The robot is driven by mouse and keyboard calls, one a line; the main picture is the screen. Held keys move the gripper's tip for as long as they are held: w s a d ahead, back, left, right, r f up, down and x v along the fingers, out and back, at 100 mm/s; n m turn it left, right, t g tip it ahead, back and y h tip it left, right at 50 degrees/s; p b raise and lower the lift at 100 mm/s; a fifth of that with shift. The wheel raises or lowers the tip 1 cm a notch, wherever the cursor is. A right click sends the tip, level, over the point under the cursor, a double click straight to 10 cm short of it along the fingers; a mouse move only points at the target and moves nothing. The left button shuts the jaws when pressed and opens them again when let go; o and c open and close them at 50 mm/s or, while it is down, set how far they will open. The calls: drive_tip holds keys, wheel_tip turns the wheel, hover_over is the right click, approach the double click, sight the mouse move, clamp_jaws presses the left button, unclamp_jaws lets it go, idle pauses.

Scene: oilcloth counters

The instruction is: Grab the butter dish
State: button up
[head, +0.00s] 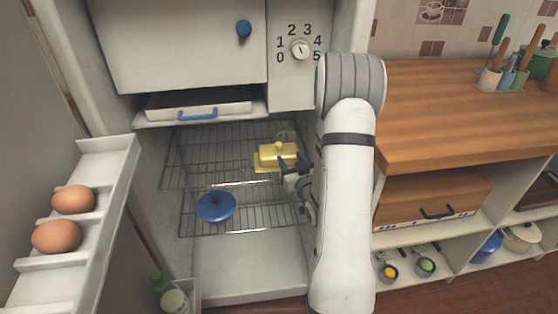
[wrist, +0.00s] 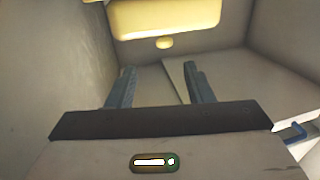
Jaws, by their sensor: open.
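The yellow butter dish (head: 277,152) sits on a wire shelf inside the open fridge, with a small knob on top of its lid. My gripper (head: 292,164) is at its near right side in the head view and covers part of it. In the wrist view the butter dish (wrist: 165,18) is at the top edge, partly cut off, beyond my fingertips. The two fingers of my gripper (wrist: 159,72) are apart with nothing between them. I cannot tell whether a finger touches the dish.
A tray with a blue handle (head: 198,114) is above the shelf. The open door (head: 105,215) holds two eggs at the left. A wooden counter (head: 460,105) is on the right.

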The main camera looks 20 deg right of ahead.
sight(280, 146)
drive_tip(key=w, duration=0.7)
drive_tip(key=shift+w+f, duration=0.2)
drive_tip(key=shift+f, duration=0.1)
clamp_jaws()
idle(1.1)
